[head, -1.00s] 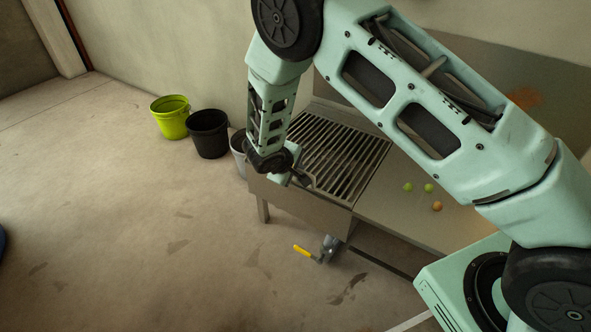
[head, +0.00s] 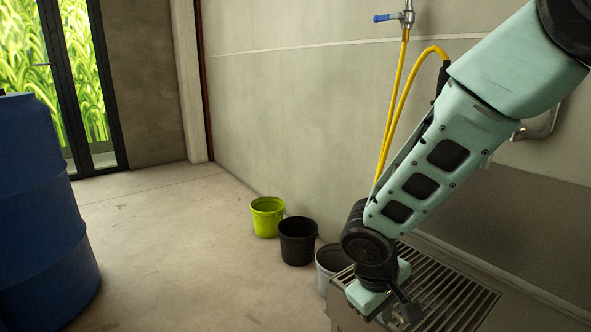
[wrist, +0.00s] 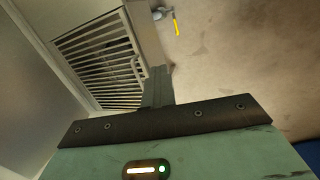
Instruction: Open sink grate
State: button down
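The sink grate (head: 452,292) is a panel of parallel metal slats at the lower right of the head view. It appears to lie flat over the sink, and its near part is hidden by my arm. It also shows at the upper left of the wrist view (wrist: 92,62), with a thin handle-like piece (wrist: 134,67) near its edge. My gripper (head: 408,311) is at the grate's near edge. In the wrist view its fingers (wrist: 158,72) are together with no visible gap, beside the grate. I see nothing clearly held between them.
A lime bucket (head: 268,217), a black bucket (head: 298,243) and a grey bucket (head: 332,262) stand along the wall by the sink. A blue barrel (head: 40,215) stands at the left. A yellow hose (head: 391,110) hangs from a wall tap. The floor between is clear.

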jog(key=s+a+r+n+g+y+p, duration=0.1)
jog(key=s+r+y, duration=0.1)
jog(key=s+r, duration=0.6)
jog(key=s+a+r+y+p, duration=0.15)
jog(key=s+r, duration=0.25)
jog(key=s, duration=0.8)
notch_tip(320, 180, up, 36)
jog(key=p, duration=3.6)
jog(key=shift+d+r, duration=0.15)
jog(key=shift+d, duration=0.05)
jog(key=c, duration=1.3)
grip_release()
